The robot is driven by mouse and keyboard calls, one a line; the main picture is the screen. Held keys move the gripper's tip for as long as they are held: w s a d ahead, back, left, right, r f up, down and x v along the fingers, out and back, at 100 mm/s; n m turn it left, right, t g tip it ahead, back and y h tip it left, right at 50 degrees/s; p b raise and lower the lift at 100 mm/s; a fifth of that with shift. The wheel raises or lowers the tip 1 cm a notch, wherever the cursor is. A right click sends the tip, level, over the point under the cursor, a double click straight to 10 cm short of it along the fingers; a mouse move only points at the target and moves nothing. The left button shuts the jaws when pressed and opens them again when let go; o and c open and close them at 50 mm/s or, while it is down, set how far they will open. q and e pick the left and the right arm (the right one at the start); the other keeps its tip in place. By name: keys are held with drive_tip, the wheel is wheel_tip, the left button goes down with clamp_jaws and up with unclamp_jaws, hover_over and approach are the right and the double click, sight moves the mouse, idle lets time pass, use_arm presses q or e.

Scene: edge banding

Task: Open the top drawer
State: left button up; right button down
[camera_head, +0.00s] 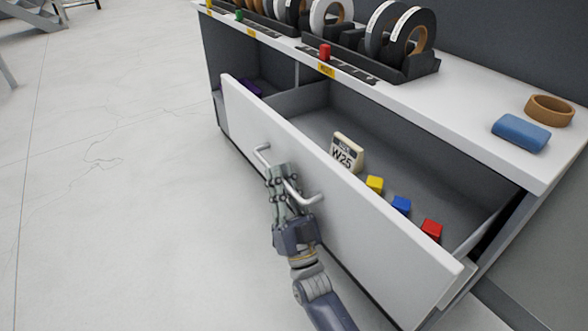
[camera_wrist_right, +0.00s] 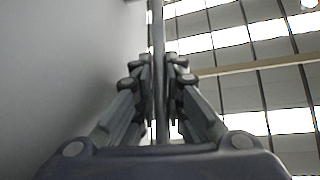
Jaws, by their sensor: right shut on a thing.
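The top drawer (camera_head: 350,215) of the white cabinet is pulled well out, with its grey inside showing. A bar handle (camera_head: 311,198) is fixed to its front face. My right gripper (camera_head: 279,170) is shut on this handle near its middle. In the right wrist view the handle bar (camera_wrist_right: 158,60) runs between the two fingers of the right gripper (camera_wrist_right: 161,65). In the drawer are a W25 label block (camera_head: 346,154), a yellow cube (camera_head: 375,184), a blue cube (camera_head: 401,205) and a red cube (camera_head: 431,230). My left gripper is not in view.
The white worktop (camera_head: 460,105) above carries a black rack (camera_head: 400,68) of tape rolls, a blue block (camera_head: 520,133) and a brown tape roll (camera_head: 549,110). An open compartment (camera_head: 262,75) lies left of the drawer. The floor (camera_head: 110,180) at left is clear.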

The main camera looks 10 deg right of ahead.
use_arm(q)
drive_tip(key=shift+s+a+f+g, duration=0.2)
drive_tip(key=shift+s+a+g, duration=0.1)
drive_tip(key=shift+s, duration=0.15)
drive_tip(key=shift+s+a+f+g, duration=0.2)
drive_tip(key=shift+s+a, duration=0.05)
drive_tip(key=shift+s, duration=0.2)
use_arm(e)
drive_tip(key=shift+s+a+f, duration=0.1)
drive_tip(key=shift+s+a, duration=0.15)
drive_tip(key=shift+a, duration=0.45)
drive_tip(key=shift+s+a, duration=0.3)
drive_tip(key=shift+a, duration=0.35)
drive_tip(key=shift+s+a+f, duration=0.1)
drive_tip(key=shift+s+a, duration=0.15)
drive_tip(key=shift+a, duration=0.45)
drive_tip(key=c, duration=1.9)
unclamp_jaws()
drive_tip(key=shift+r, duration=0.1)
drive_tip(key=v, duration=1.2)
